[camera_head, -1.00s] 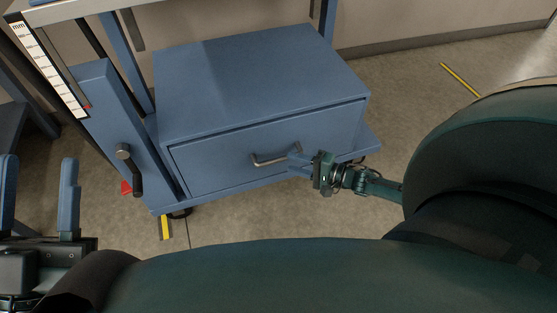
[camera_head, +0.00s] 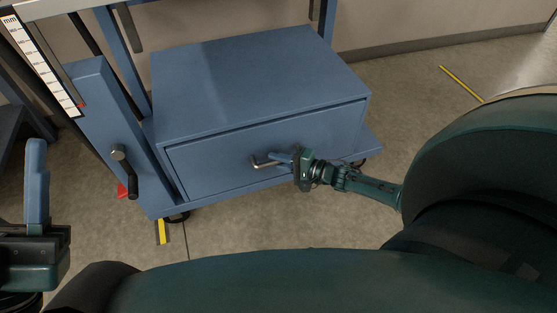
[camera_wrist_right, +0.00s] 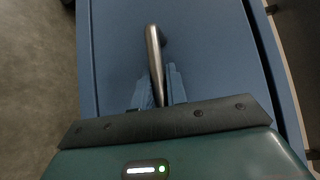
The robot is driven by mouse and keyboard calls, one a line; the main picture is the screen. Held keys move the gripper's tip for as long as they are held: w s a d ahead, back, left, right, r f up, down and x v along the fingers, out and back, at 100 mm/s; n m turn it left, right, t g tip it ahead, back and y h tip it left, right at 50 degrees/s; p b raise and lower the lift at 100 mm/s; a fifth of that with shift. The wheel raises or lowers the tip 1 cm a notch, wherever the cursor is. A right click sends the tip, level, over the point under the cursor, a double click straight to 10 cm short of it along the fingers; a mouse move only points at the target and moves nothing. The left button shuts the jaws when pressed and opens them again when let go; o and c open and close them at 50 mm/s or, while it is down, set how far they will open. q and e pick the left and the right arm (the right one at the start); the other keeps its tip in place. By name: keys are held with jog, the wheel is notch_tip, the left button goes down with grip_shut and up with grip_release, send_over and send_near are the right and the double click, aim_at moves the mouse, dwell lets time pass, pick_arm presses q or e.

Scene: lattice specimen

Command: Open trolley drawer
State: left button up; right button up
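The blue trolley drawer (camera_head: 222,162) is closed, its front flush with the cabinet. Its grey metal bar handle (camera_head: 262,162) sits mid-front and also shows in the right wrist view (camera_wrist_right: 153,48). My right gripper (camera_head: 281,158) is at the right part of the handle. In the right wrist view, its blue fingers (camera_wrist_right: 160,88) lie close on both sides of the bar, with no clear gap, and look shut on it. My left gripper (camera_head: 36,180) is at the left edge, far from the drawer. Only one finger shows; the other is out of frame.
The cabinet top (camera_head: 250,75) is bare. A post with a black crank handle (camera_head: 125,172) and a millimetre scale (camera_head: 40,65) stands left of the drawer. A caster (camera_head: 176,216) shows below. The floor (camera_head: 215,225) in front of the drawer looks clear.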

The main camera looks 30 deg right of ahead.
grip_shut()
